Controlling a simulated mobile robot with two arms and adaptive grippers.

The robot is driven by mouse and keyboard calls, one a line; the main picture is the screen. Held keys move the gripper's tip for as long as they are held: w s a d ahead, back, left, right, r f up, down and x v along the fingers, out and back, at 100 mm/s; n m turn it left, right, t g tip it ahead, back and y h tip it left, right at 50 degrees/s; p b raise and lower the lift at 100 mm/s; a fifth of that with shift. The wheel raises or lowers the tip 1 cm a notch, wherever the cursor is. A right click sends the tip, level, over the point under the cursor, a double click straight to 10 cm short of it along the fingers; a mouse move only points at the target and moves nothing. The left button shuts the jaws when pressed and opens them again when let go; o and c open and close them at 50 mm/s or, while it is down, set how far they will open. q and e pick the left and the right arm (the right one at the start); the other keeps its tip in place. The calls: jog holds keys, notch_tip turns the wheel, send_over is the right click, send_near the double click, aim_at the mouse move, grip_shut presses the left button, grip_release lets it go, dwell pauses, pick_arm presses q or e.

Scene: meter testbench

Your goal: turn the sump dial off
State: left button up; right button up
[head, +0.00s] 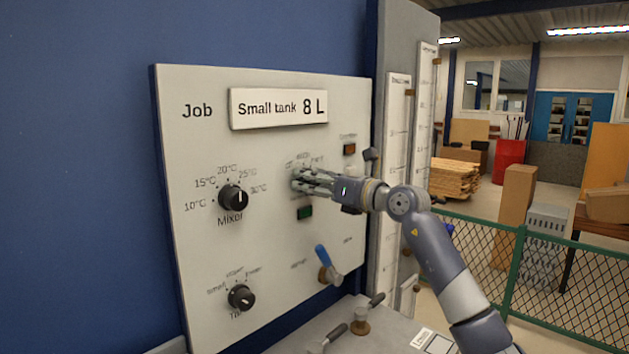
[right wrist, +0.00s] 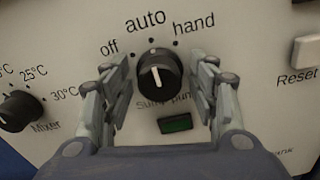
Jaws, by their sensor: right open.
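The sump dial (right wrist: 159,72) is a round black knob with a white pointer line. The labels off, auto and hand arc above it, and the pointer stands roughly upright, towards auto. My right gripper (right wrist: 160,85) is open, with one finger on each side of the dial; I cannot tell whether either touches it. In the head view my right gripper (head: 300,181) reaches in from the right to the panel (head: 265,255) and hides most of the dial. My left gripper is not in view.
The mixer dial (head: 233,198) is left of the gripper, and the lower dial (head: 241,298) is below that. A green indicator (head: 305,212) sits just under the sump dial. A blue-handled lever (head: 323,257) sticks out lower down. A pale reset button (right wrist: 306,51) is to the right.

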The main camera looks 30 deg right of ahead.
jog(key=c, duration=0.7)
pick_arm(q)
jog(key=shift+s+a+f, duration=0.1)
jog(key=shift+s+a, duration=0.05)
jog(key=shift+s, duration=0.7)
pick_arm(e)
jog(key=c, duration=0.4)
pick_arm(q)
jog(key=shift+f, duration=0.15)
pick_arm(e)
jog(key=shift+o, duration=0.2)
jog(key=shift+n, duration=0.4)
jog(key=n+b, duration=0.1)
jog(key=n, duration=0.2)
jog(key=shift+n, duration=0.3)
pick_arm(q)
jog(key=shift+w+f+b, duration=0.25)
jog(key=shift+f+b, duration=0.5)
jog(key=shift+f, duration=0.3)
pick_arm(e)
jog(key=shift+n, duration=2.2)
jog(key=o, duration=1.1)
jog(key=shift+c, duration=0.2)
